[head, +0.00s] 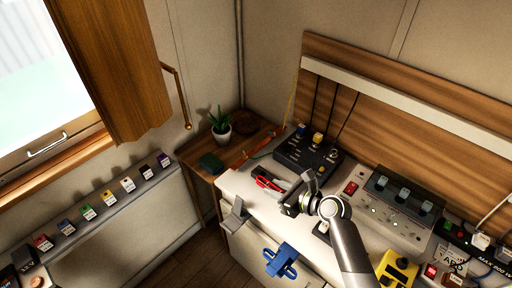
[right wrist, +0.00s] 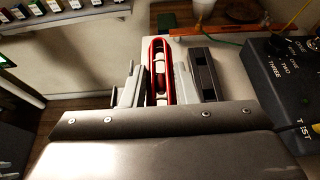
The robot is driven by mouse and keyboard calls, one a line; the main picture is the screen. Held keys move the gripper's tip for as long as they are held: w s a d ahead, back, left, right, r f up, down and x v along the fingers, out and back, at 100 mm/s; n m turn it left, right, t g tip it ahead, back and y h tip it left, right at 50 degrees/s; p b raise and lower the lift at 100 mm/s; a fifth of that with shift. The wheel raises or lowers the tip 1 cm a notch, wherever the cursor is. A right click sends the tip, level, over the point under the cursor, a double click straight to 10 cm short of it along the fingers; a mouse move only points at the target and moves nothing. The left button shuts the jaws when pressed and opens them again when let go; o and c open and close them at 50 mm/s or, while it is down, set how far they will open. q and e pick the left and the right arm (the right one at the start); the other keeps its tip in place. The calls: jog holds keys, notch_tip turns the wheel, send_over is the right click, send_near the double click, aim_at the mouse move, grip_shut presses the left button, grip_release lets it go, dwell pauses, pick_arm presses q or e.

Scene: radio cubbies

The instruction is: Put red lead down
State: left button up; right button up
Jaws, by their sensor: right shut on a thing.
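The red lead (right wrist: 152,62) is a narrow red loop with pale pieces along its middle. It stands out between the two fingers of my right gripper (right wrist: 165,88) in the right wrist view. In the head view the red lead (head: 266,183) shows at the left end of the pale counter, just beyond my right gripper (head: 292,203). The gripper is shut on the lead. I cannot tell whether the lead touches the counter. The lead's near end is hidden by the gripper body.
A black box with knobs and cables (head: 308,153) stands close behind the gripper. A grey switch unit (head: 400,207) and a yellow device (head: 398,270) are to the right. A plant (head: 220,125) stands on the wooden corner table. A blue object (head: 281,261) is at the counter's front.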

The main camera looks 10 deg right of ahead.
jog(key=s+d+r+n+g+y, duration=0.1)
jog(key=s+d+r, duration=0.1)
jog(key=s+r, duration=0.3)
jog(key=s+d+r+n+g+y, duration=0.1)
jog(key=s+r, duration=0.5)
jog(key=r, duration=0.6)
jog(key=shift+s+d+n+g+y+b, duration=0.2)
jog(key=shift+d+n+g+y+b, duration=0.25)
jog(key=shift+d, duration=0.6)
